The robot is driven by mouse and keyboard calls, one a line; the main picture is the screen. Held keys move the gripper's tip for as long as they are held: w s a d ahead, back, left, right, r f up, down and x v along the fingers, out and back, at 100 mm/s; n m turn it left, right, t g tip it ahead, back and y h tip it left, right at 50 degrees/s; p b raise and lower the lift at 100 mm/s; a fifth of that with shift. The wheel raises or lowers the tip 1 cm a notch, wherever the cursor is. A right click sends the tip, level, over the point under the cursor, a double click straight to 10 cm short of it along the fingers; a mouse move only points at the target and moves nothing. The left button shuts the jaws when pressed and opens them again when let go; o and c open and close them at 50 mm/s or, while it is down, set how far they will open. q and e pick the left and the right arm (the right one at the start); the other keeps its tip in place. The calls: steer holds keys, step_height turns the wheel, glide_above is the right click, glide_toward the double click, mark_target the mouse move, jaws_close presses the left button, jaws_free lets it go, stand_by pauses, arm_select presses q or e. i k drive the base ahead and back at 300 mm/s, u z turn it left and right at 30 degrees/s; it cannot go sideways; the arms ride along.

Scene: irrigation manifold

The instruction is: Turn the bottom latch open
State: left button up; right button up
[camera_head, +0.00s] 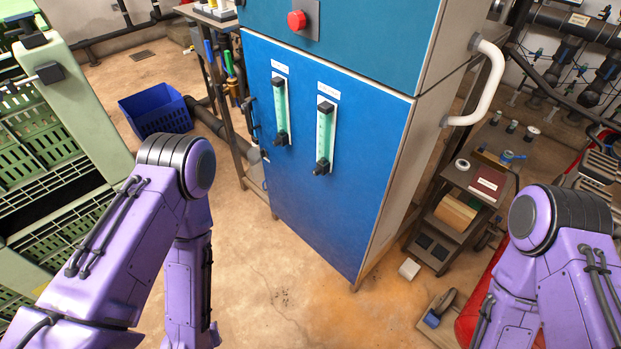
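A blue cabinet (300,190) stands in the middle with its door shut. Dark fittings (250,110) show at the left edge of its door, seen edge-on; I cannot tell whether one is the bottom latch. A pale green crate rack (85,95) at the left has a dark block fitting (48,73) on its post and another dark fitting (32,40) above it; I cannot tell whether these are latches. Both my purple arms are bent downward and apart from the cabinet. Both my grippers lie outside the view, below the lower edge.
A white handle (485,88) juts from the cabinet's right side. A blue crate (156,111) sits on the floor behind. A small cart (455,205) with tools stands at the right. The floor (285,285) before the cabinet is clear.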

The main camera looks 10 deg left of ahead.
mark_target(263, 153)
steer(key=u, duration=0.25)
steer(key=k, duration=0.45)
steer(key=u, duration=1)
steer(key=i, duration=0.85)
steer(key=z, duration=1.1)
steer(key=i, duration=0.55)
steer(key=z, duration=0.55)
